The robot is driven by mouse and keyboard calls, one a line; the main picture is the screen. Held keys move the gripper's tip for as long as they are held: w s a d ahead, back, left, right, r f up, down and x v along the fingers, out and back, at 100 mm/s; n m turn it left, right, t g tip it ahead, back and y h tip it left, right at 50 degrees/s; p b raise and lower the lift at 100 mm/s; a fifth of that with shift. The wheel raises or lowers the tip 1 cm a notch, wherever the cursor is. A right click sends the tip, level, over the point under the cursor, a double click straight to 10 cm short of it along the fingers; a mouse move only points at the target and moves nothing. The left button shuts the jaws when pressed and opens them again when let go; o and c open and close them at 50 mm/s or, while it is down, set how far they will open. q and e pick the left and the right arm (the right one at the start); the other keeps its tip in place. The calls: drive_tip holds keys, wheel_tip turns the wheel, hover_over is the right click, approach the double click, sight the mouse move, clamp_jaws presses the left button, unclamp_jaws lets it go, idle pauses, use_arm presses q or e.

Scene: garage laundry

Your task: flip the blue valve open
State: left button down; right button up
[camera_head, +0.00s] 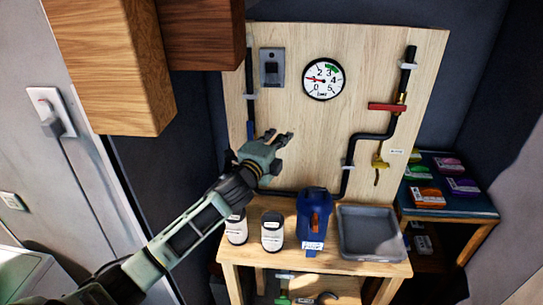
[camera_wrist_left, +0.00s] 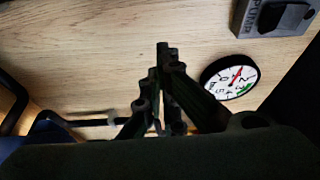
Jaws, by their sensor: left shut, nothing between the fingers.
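A small blue piece (camera_head: 250,130) shows on the black pipe at the left side of the wooden board; it looks like the blue valve's handle, but my left gripper and arm stand close by and its full shape cannot be made out. My left gripper (camera_head: 281,137) is in front of the board, just right of the blue piece, shut and empty. In the left wrist view its fingers (camera_wrist_left: 161,62) come together, with bare board beyond. I see no clear contact with the blue piece.
A pressure gauge (camera_head: 323,79) and a switch box (camera_head: 272,67) sit on the board. A red valve handle (camera_head: 388,106) and a yellow one (camera_head: 380,164) are at right. Below stand white bottles (camera_head: 272,232), a blue pump (camera_head: 314,210) and a grey tray (camera_head: 370,252). Wooden cabinets (camera_head: 110,60) overhang upper left.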

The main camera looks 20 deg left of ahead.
use_arm(q)
drive_tip(key=shift+s+a+b, duration=1)
drive_tip(key=shift+s+b, duration=0.1)
drive_tip(key=shift+s, duration=3.6)
drive_tip(key=s+d+f+n+g+y, duration=0.25)
drive_tip(key=s+f+n+g, duration=0.6)
drive_tip(key=s+f, duration=0.75)
drive_tip(key=s+d+f+n+g+h, duration=0.1)
drive_tip(key=s+d+f+n+g, duration=0.2)
drive_tip(key=s, duration=0.4)
drive_tip(key=s+f+n+g, duration=0.1)
drive_tip(key=s+f+n, duration=0.1)
drive_tip(key=s+f, duration=0.4)
drive_tip(key=s+d+f+n+g+h, duration=0.1)
drive_tip(key=s+d+f+n+g, duration=0.15)
drive_tip(key=s, duration=0.55)
wheel_tip(320, 180, down, 27)
drive_tip(key=s+g, duration=0.1)
drive_tip(key=s, duration=0.1)
drive_tip(key=s+a+f, duration=0.2)
drive_tip(key=s+f, duration=0.5)
drive_tip(key=s, duration=0.1)
drive_tip(key=s+a+f+g, duration=0.1)
drive_tip(key=s+f, duration=0.7)
drive_tip(key=shift+a, duration=0.35)
use_arm(e)
drive_tip(key=shift+a+f, duration=0.3)
drive_tip(key=shift+f, duration=0.25)
drive_tip(key=shift+a+f, duration=0.25)
drive_tip(key=shift+f, duration=0.3)
